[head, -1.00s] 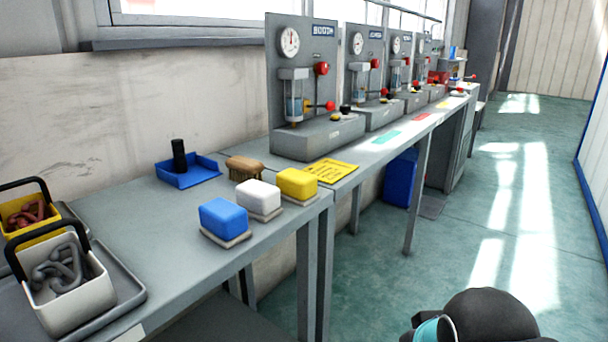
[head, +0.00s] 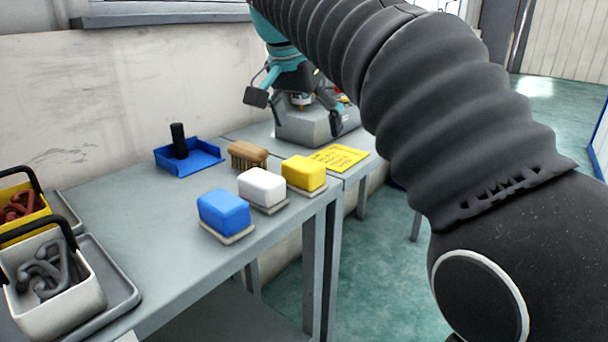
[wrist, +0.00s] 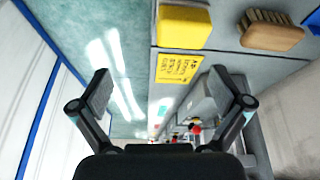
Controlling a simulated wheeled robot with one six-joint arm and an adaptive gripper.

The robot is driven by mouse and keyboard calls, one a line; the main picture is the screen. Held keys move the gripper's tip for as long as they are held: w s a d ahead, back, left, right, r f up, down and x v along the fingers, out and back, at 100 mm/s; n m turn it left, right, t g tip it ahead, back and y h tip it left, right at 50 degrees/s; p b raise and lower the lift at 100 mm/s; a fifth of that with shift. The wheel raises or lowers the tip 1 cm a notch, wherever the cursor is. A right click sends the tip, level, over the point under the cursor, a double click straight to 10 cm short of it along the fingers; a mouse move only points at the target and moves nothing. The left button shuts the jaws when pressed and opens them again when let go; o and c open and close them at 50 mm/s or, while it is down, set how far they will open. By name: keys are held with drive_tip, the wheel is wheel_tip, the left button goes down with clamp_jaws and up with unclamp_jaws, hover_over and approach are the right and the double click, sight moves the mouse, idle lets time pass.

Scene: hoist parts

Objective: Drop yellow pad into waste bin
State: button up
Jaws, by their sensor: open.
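The yellow pad (head: 303,173) sits on a thin light base near the front edge of the grey bench, to the right of a white pad (head: 262,187) and a blue pad (head: 224,213). It also shows at the top of the wrist view (wrist: 184,27). My gripper (head: 292,105) is open and empty, in the air above and behind the pads; it also shows in the wrist view (wrist: 160,85), with the yellow pad beyond its fingertips. No waste bin can be clearly made out now.
A wooden brush (head: 248,155) and a blue tray with a black cylinder (head: 178,141) lie behind the pads. A yellow sign (head: 340,158) lies to the right. My arm hides much of the right side.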

drive_tip(key=m, duration=0.1)
approach(301, 163)
drive_tip(key=x, duration=0.6)
drive_tip(key=shift+w+a, duration=0.1)
drive_tip(key=shift+a, duration=0.05)
drive_tip(key=shift+s+d+b+x, duration=0.1)
drive_tip(key=shift+b+x, duration=0.25)
drive_tip(key=shift+x, duration=1)
drive_tip(key=shift+s+d+b+x, duration=0.15)
drive_tip(key=shift+b+x, duration=0.15)
drive_tip(key=shift+x, duration=1.05)
drive_tip(key=shift+c, duration=0.3)
drive_tip(key=c, duration=1.1)
